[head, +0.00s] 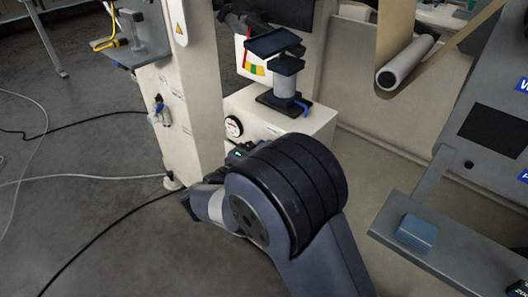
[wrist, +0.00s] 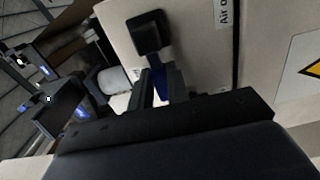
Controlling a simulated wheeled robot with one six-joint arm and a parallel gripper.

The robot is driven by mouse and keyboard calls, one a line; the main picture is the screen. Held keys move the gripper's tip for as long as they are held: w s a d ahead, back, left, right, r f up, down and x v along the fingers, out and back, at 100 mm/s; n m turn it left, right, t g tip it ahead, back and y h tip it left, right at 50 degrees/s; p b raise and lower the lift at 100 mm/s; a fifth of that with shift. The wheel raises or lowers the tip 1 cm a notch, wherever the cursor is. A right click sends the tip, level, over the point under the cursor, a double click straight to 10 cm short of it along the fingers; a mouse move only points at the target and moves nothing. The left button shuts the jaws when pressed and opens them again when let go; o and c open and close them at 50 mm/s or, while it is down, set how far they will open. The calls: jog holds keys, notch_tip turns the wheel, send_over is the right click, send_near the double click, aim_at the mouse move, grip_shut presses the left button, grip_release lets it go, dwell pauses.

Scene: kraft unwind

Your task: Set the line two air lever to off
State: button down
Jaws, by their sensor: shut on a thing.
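In the wrist view my gripper (wrist: 161,84) is shut on a blue lever (wrist: 160,80) in front of a cream panel. Only a short part of the blue lever shows between the dark fingers. Its full angle is hidden by the fingers and the gripper body. A label beginning "Air o" (wrist: 224,12) is on the panel, cut off by the picture's top edge. In the head view the jaws and the held lever are hidden behind my own arm. I cannot read which line the held lever belongs to.
A black square fitting (wrist: 148,32) is close beyond the fingers. In the head view, another blue lever (head: 160,104) is on the cream column, and a pressure gauge (head: 233,126) is on the cream box. Cables (head: 85,179) cross the floor at left. A grey shelf (head: 450,255) is at right.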

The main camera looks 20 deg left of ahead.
jog(key=c, duration=1.4)
grip_release()
jog(key=shift+o, duration=0.2)
jog(key=p+v, duration=0.3)
jog(key=v, duration=0.7)
jog(key=shift+s, duration=0.4)
jog(key=shift+a, duration=0.1)
jog(key=b+x, duration=0.2)
jog(key=x, duration=0.9)
jog(key=shift+f+b, duration=0.1)
jog(key=shift+b, duration=0.35)
